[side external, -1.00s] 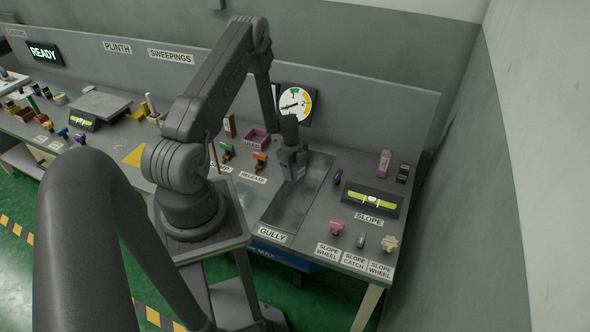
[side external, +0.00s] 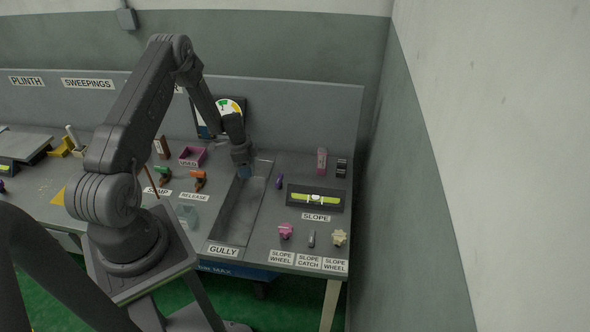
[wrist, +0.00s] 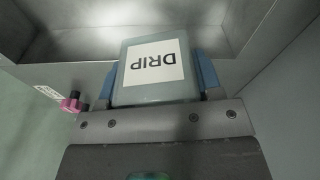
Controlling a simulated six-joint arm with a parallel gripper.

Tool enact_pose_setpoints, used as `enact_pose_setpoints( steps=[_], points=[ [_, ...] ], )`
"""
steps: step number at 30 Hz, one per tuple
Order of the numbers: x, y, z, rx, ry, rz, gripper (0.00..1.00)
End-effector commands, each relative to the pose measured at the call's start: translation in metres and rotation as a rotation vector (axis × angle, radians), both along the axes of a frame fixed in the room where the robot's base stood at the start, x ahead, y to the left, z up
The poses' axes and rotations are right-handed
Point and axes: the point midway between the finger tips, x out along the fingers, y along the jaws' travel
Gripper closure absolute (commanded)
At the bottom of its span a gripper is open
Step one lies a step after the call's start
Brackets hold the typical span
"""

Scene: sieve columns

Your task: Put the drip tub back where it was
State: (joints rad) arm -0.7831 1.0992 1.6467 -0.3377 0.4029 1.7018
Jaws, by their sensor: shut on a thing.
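The drip tub (wrist: 155,94) is a pale grey-green box with a white DRIP label, upside down in the wrist view. My gripper (wrist: 157,76) is shut on it, with a blue finger against each side. In the side view my gripper (side external: 243,172) is at the far end of the gully (side external: 231,222), a long sunken grey trough. The tub cannot be made out clearly there, and whether it touches the gully is hard to tell.
The dial (side external: 230,107) is behind. The gully's near part is clear.

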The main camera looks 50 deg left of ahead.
Motion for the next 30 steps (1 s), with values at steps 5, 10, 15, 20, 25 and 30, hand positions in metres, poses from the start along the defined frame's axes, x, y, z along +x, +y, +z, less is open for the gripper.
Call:
enact_pose_setpoints(
  steps=[5, 10, 15, 20, 25, 30],
  points=[
    [0.028, 0.009, 0.014, 0.005, 0.003, 0.251, 0.64],
    [0.053, 0.018, 0.029, 0.009, 0.002, 0.499, 0.64],
    [0.074, 0.024, 0.043, 0.012, -0.004, 0.734, 0.64],
    [0.088, 0.028, 0.054, 0.013, -0.012, 0.898, 0.64],
    [0.095, 0.029, 0.058, 0.013, -0.019, 0.986, 0.64],
    [0.113, 0.016, 0.046, 0.012, -0.018, 1.0, 0.64]
  ],
)
